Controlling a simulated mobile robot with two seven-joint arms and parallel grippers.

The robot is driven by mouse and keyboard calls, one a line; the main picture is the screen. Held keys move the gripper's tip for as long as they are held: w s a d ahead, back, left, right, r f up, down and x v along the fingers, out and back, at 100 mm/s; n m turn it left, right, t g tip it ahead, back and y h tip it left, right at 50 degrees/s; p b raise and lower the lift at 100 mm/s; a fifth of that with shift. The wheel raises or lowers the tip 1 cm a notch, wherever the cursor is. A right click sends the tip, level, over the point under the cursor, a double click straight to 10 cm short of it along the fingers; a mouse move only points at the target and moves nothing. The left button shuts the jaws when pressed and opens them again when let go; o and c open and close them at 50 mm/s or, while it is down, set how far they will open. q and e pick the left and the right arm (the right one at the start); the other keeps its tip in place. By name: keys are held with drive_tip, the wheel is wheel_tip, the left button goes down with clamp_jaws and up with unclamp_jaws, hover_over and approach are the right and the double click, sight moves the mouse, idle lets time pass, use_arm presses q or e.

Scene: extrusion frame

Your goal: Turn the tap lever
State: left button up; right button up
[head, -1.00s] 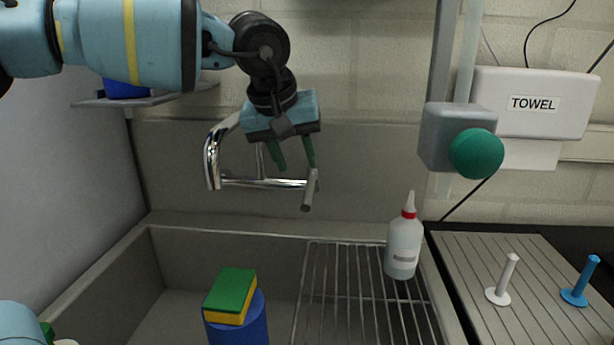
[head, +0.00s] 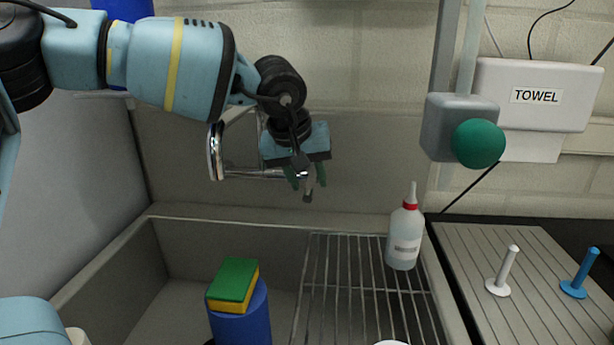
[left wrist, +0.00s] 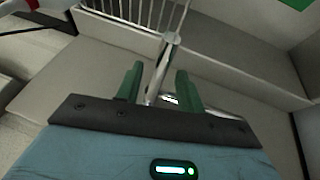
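The chrome tap (head: 216,152) is on the back wall of the sink, and its lever (head: 308,196) sticks out at the right end of its horizontal pipe. In the head view my left gripper (head: 306,184) hangs over the lever and hides most of it. In the left wrist view the lever (left wrist: 166,55) lies between the two green fingers of my left gripper (left wrist: 159,68), which stand apart on either side of it. I see gaps beside the lever; contact with a finger is not clear. My right gripper is not in view.
A green and yellow sponge (head: 232,284) rests on a blue cylinder (head: 240,320) in the sink. A squeeze bottle (head: 405,240) stands on the wire rack (head: 345,275). A grey box with a green knob (head: 479,143) and a towel dispenser (head: 535,95) are at the right.

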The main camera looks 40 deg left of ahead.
use_arm(q)
drive_tip(key=shift+c, duration=0.4)
clamp_jaws()
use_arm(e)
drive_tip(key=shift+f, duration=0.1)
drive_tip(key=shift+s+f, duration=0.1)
